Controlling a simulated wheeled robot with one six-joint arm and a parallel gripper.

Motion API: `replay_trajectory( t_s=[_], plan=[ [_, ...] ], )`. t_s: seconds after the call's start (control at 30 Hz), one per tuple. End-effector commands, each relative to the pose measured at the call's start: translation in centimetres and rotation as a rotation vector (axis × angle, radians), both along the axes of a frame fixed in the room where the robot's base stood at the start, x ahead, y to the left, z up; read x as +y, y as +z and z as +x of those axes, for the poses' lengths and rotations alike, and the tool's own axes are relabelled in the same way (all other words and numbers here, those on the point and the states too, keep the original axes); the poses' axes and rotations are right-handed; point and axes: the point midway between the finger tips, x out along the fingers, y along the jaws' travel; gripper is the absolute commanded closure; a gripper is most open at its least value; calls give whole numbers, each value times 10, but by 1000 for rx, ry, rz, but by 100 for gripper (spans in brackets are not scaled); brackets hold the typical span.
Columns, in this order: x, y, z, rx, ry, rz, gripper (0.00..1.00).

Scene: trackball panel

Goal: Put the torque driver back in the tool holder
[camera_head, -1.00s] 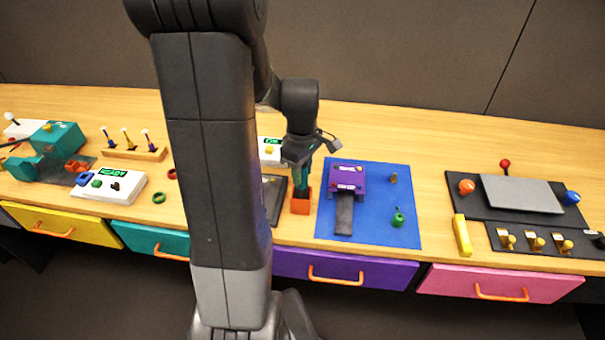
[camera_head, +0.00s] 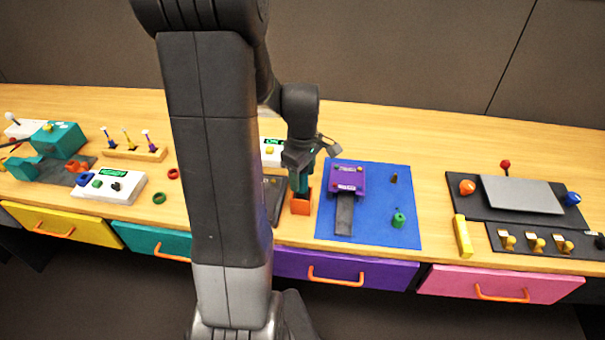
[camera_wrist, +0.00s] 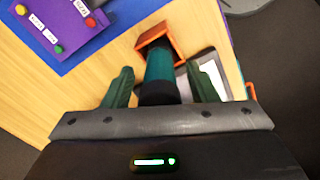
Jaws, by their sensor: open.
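The torque driver is teal with a dark end. In the wrist view its body (camera_wrist: 160,68) stands between my gripper's two green fingers (camera_wrist: 163,88), with a gap on each side. Its far end goes into the orange square tool holder (camera_wrist: 176,45). In the head view the tool holder (camera_head: 301,204) stands on the table left of the blue mat, and a teal part of the driver (camera_head: 303,184) shows just above it. My gripper (camera_head: 303,172) is open right over the holder, around the driver. The driver's tip inside the holder is hidden.
A purple device (camera_head: 347,178) sits on the blue mat (camera_head: 385,228) just right of the holder. A dark tray (camera_head: 272,200) lies close on its left, partly behind my arm. Other panels and small parts stand farther left and right.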

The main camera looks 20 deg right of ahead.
Motion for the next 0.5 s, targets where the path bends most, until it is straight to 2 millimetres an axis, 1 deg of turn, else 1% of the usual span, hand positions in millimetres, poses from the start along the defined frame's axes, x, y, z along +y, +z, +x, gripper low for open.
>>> replay_trajectory(
  t_s=[0.17,0.3,0.4,0.5],
  plan=[
    [-1,32,1,-7,0,-4,47],
    [-1,64,1,-8,0,-5,47],
    [-1,84,1,-7,0,-4,47],
    [0,100,1,-4,0,-2,47]
  ],
)
